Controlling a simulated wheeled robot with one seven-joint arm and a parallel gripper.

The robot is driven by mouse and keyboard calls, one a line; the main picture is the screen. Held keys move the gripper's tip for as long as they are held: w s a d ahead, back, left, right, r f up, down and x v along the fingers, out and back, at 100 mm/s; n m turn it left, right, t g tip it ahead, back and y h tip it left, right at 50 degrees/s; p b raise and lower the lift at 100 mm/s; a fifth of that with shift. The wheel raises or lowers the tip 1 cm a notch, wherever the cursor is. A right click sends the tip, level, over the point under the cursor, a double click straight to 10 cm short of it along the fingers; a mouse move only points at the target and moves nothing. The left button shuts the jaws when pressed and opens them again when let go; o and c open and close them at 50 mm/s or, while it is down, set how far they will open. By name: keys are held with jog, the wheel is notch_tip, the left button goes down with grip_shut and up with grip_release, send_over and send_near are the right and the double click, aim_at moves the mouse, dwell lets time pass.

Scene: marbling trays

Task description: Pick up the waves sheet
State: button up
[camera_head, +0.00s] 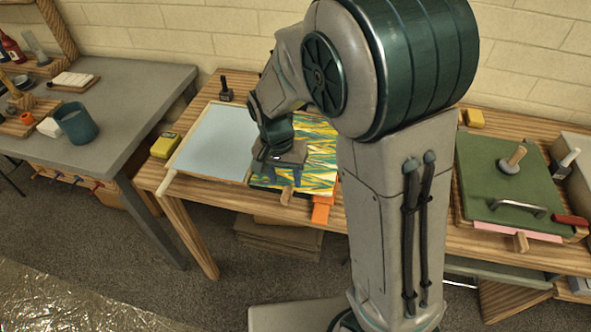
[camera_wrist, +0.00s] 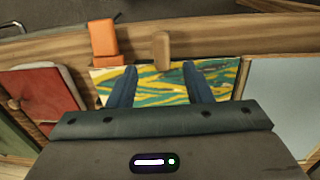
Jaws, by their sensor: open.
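A sheet with wavy yellow, green and white streaks (camera_head: 317,150) lies on the wooden table, right of the pale blue tray. It also shows in the wrist view (camera_wrist: 155,85), partly hidden by my gripper. My gripper (camera_head: 283,180) is over the sheet's front left part in the head view. In the wrist view its two fingers (camera_wrist: 155,75) are apart, with the sheet and a small wooden peg (camera_wrist: 161,50) showing between and beyond them. Nothing is held. I cannot tell whether the fingers touch the sheet.
A pale blue tray (camera_head: 215,143) lies left of the sheet. An orange block (camera_head: 321,209) is at the table's front edge, beside the peg. A yellow box (camera_head: 166,145) stands at the left. A green board (camera_head: 505,180) with tools is at the right. My arm hides the table's middle.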

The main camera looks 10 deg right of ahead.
aim_at(287, 191)
notch_tip(287, 191, down, 5)
jog(key=shift+d+r+p, duration=0.1)
jog(key=shift+d+p, duration=0.05)
jog(key=shift+p, duration=0.25)
